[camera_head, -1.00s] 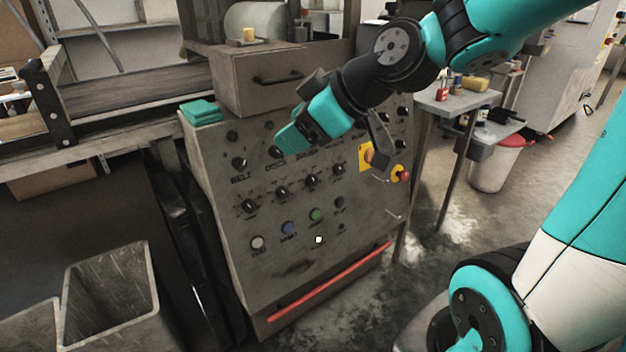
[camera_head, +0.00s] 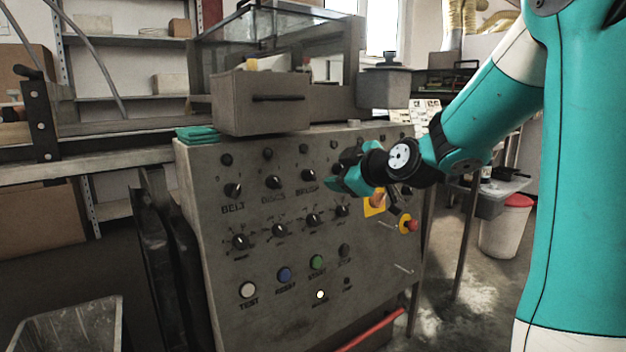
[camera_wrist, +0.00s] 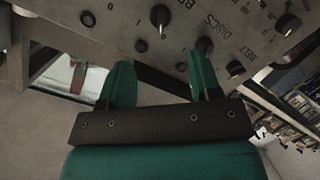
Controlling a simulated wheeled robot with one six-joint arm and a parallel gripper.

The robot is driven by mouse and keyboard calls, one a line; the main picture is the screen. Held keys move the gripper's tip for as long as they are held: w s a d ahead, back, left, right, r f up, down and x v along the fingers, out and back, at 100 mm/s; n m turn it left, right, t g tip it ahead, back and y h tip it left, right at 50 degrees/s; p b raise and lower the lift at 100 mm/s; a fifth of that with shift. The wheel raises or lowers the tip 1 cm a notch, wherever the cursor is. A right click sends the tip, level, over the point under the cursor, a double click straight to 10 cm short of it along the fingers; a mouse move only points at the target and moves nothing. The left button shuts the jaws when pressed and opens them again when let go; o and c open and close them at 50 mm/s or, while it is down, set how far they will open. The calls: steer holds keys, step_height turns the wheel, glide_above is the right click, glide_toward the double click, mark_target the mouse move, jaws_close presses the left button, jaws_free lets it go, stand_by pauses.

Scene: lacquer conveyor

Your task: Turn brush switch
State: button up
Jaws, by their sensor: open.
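The brush switch (camera_head: 308,174) is a black knob with a pale pointer in the upper row of the grey control panel (camera_head: 217,285). The word BRUSH is printed below it, and the DISCS and BELT knobs are to its left. My gripper (camera_head: 336,180) is just right of the brush switch in the head view, with teal fingers near the panel face. In the wrist view my gripper (camera_wrist: 162,72) is open, its two fingers apart with nothing seen between them. Contact is not visible.
The DISCS knob (camera_head: 274,182) and BELT knob (camera_head: 233,190) are close by. A lower row of knobs and coloured buttons (camera_head: 285,275) sits below. A red emergency button (camera_head: 411,225) on yellow is at the right. A grey drawer box (camera_head: 262,100) stands on top.

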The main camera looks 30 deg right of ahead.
mark_target(314, 175)
steer(key=b+x, duration=0.1)
steer(key=x, duration=0.9)
steer(key=shift+w+f, duration=0.1)
steer(key=shift+w, duration=0.25)
steer(key=c, duration=0.9)
